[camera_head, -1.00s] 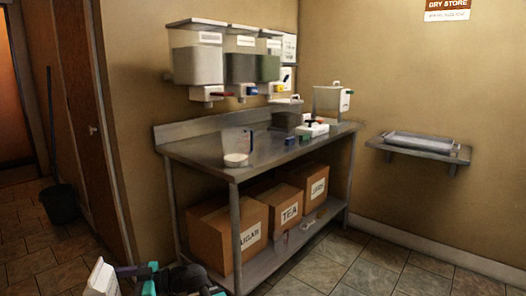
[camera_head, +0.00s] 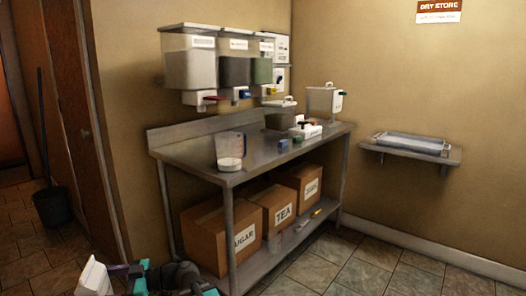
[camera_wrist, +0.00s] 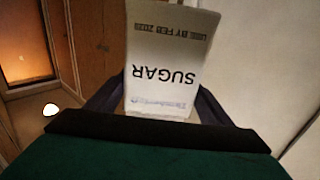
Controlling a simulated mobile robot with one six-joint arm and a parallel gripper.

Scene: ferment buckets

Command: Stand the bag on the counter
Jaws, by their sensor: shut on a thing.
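A white bag (camera_wrist: 168,62) printed SUGAR is between the dark fingers of my gripper (camera_wrist: 160,112), which is shut on it. Its print reads upside down in the wrist view. In the head view the bag (camera_head: 93,279) shows at the bottom left, tilted, beside part of my gripper (camera_head: 135,274); the fingertips are hard to make out there. The bag is low, in front and to the left of the steel counter (camera_head: 190,152), and apart from it. The counter's front left part is bare except for a clear measuring jug.
The clear jug (camera_head: 230,150) stands near the counter's front edge. Dispensers (camera_head: 191,62) hang above.

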